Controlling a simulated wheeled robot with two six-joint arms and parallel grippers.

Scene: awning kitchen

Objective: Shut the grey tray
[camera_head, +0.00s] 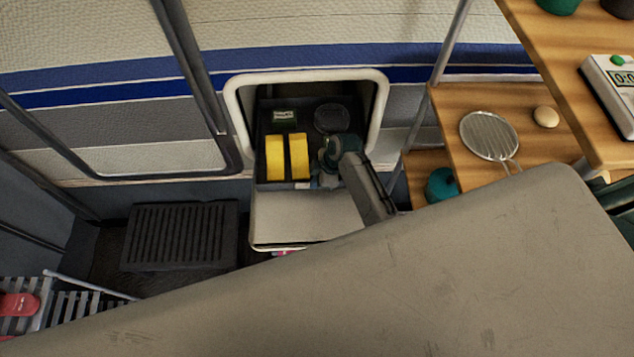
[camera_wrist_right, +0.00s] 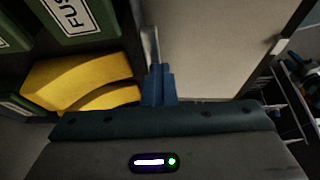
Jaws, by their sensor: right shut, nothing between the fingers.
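The grey tray (camera_head: 263,167) is dark and sits in the white-framed hatch in the trailer wall, its front end above the lowered pale flap (camera_head: 300,217). It holds two yellow blocks (camera_head: 287,156), a green box with a label (camera_head: 284,114) and a round dark item (camera_head: 331,118). My right gripper (camera_head: 324,181) is shut and empty at the tray's front right. In the right wrist view its blue fingertips (camera_wrist_right: 157,85) are close to a thin pale edge; I cannot tell whether they touch it. My left gripper is not in view.
The hatch frame (camera_head: 234,112) surrounds the opening. Wooden shelves (camera_head: 448,104) with a strainer (camera_head: 489,136) and a teal pot (camera_head: 441,185) stand to the right. A dark ribbed step (camera_head: 180,236) is at lower left. Grey poles (camera_head: 187,70) cross the left side.

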